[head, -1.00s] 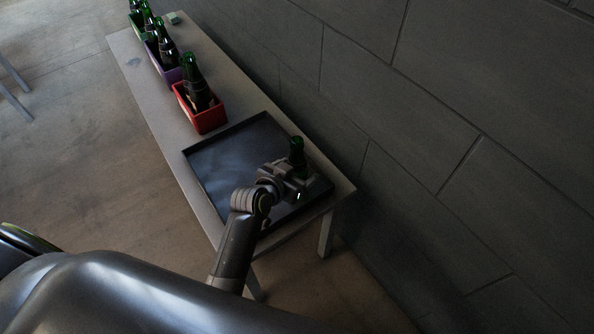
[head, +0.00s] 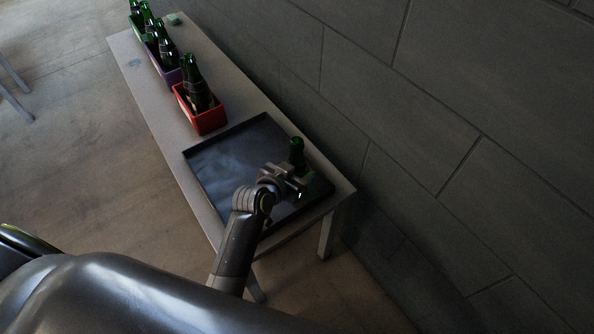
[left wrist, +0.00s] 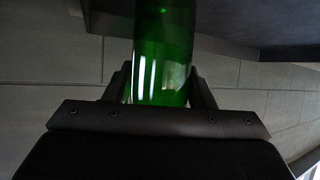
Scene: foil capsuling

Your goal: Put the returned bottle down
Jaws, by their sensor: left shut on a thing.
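A dark green bottle (head: 297,152) stands upright at the right end of the black tray (head: 222,146). My left gripper (head: 290,178) is around the bottle's body and shut on it. In the left wrist view the green glass (left wrist: 162,50) fills the space between the two fingers (left wrist: 160,88). The bottle's base is hidden behind my gripper, so I cannot tell whether it touches the tray. My right gripper is in neither view.
The tray lies on a long grey table (head: 165,100) along a dark block wall (head: 440,130). A red bin (head: 205,117) with bottles stands beyond the tray. Behind it are a purple bin (head: 172,76) and a green bin with more bottles. The tray's left part is bare.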

